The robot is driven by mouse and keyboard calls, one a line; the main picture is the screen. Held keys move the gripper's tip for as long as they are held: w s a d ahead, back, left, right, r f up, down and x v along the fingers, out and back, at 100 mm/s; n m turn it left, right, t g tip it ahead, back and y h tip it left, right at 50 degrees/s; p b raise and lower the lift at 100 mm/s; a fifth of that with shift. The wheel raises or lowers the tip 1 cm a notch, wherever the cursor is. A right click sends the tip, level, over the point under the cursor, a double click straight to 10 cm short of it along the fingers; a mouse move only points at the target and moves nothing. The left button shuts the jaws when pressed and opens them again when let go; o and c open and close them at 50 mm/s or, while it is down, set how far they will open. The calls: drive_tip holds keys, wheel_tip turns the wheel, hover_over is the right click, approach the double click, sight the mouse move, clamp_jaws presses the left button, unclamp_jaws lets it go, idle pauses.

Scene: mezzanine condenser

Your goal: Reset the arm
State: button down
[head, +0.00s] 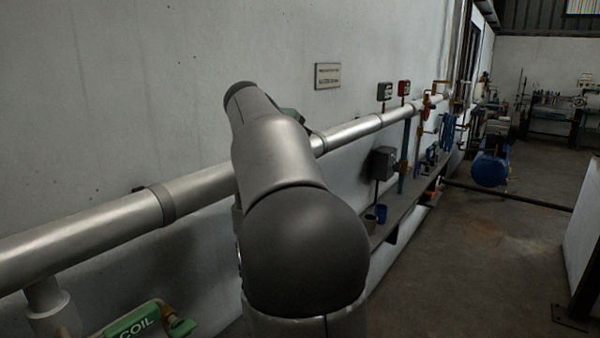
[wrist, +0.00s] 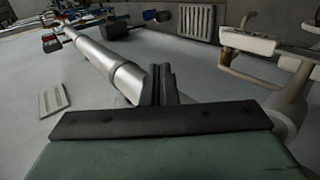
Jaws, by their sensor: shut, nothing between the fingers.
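My gripper (wrist: 162,84) shows in the wrist view with its two dark fingers together and nothing between them. Its green housing and dark bar fill the bottom of that view. The fingers overlap the silver pipe (wrist: 128,76) in the picture; I cannot tell the distance between them. In the head view my arm rises through the middle, bent, with its upper part leaning left in front of the wall. The gripper is mostly hidden behind the arm there; only a small greenish patch shows beside it.
The silver pipe (head: 95,220) runs along the wall behind my arm. A green part marked COIL (head: 133,321) is at lower left. Open floor lies farther right.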

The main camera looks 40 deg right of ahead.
drive_tip(key=shift+r, duration=0.5)
